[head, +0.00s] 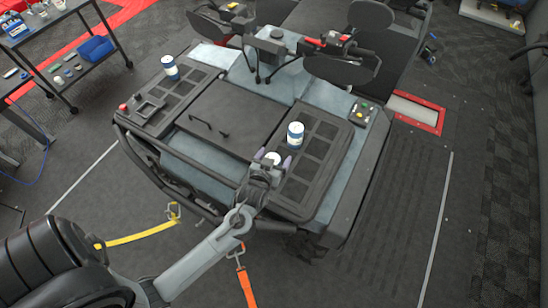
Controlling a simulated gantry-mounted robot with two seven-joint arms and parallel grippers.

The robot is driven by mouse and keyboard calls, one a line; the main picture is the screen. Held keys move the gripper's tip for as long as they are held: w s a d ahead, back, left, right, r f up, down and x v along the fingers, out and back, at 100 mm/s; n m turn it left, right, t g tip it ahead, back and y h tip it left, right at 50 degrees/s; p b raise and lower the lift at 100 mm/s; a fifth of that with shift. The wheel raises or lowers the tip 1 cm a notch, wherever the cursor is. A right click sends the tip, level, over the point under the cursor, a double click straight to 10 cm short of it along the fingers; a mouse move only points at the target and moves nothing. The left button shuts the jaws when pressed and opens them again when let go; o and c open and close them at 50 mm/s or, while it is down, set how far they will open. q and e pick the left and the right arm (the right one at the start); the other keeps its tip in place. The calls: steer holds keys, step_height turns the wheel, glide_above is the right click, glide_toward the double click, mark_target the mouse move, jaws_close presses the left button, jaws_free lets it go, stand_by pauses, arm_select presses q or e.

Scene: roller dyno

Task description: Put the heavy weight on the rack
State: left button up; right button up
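Two white cylinders with blue bands stand upright on the dark grid racks of the vehicle's front: one (170,68) on the left rack (187,97), one (295,135) on the right rack (322,151). Which is the heavy weight I cannot tell. My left gripper (272,163) is at the inner edge of the right rack, below and left of the second cylinder and apart from it. Its fingers close on either side of a third white-topped cylinder (273,157), whose lower part is hidden by the gripper. My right gripper is not in view.
A dark hatch with a handle (209,126) lies between the racks. Mirrors (342,68) rise behind. A control box (363,112) is at the right edge. A yellow strap (140,236) and an orange strap (245,283) run to the floor. A cart (70,68) stands upper left.

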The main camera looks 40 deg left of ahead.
arm_select(q)
steer(key=shift+r, duration=0.15)
steer(key=shift+s+d+r, duration=0.2)
steer(key=shift+s+r, duration=0.05)
steer(key=shift+s, duration=0.2)
steer(key=s+d+m+g+h, duration=0.2)
steer(key=s+d+m+g, duration=0.1)
steer(key=s, duration=0.7)
steer(key=s+d+r+m+g+h, duration=0.1)
steer(key=s+d+m+g+h, duration=0.2)
steer(key=s+d+g, duration=0.3)
steer(key=s, duration=0.5)
steer(key=shift+d+r, duration=0.15)
